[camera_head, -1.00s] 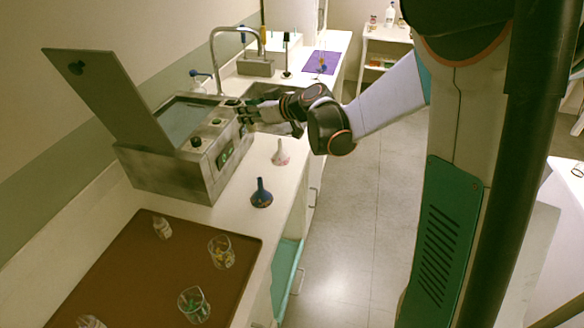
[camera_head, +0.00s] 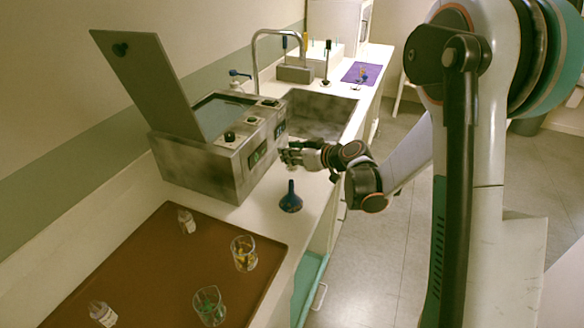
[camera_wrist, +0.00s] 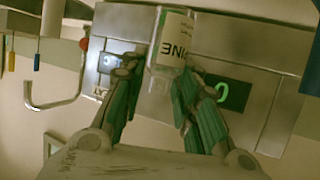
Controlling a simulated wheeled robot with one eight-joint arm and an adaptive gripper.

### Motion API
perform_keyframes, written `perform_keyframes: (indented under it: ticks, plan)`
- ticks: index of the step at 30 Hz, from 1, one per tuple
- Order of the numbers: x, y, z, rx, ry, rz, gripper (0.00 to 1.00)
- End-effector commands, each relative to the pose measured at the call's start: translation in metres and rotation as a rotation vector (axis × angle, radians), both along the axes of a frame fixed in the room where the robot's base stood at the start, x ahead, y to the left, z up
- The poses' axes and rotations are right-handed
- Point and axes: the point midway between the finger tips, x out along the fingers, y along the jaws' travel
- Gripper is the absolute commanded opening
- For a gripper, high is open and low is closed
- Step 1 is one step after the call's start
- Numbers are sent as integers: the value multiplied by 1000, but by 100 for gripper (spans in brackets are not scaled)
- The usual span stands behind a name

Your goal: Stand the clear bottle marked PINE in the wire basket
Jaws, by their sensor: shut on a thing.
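The clear bottle (camera_wrist: 165,70) has a pale label reading "INE", its first letter covered, so it looks like the PINE bottle. It sits between the dark green fingers of my gripper (camera_wrist: 158,108) in the wrist view, and the fingers are shut on it. In the head view my gripper (camera_head: 287,156) is over the counter, just right of the grey lidded machine's front. The bottle is too small to make out there. I cannot make out a wire basket in either view.
The grey machine (camera_head: 212,165) has its lid raised. A blue funnel (camera_head: 291,198) stands on the counter near my gripper. A brown tray (camera_head: 150,255) holds small bottles and glass beakers. A sink (camera_head: 318,112) and purple mat (camera_head: 361,73) lie farther back.

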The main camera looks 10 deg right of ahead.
Motion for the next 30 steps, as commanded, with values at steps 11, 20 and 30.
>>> perform_keyframes:
  ticks: [11, 20, 30]
  plan:
    - [0, 0, -43, 0, 0, 0, 7]
    - [0, 0, -44, 0, 0, 0, 7]
    - [0, 0, -46, 0, 0, 0, 49]
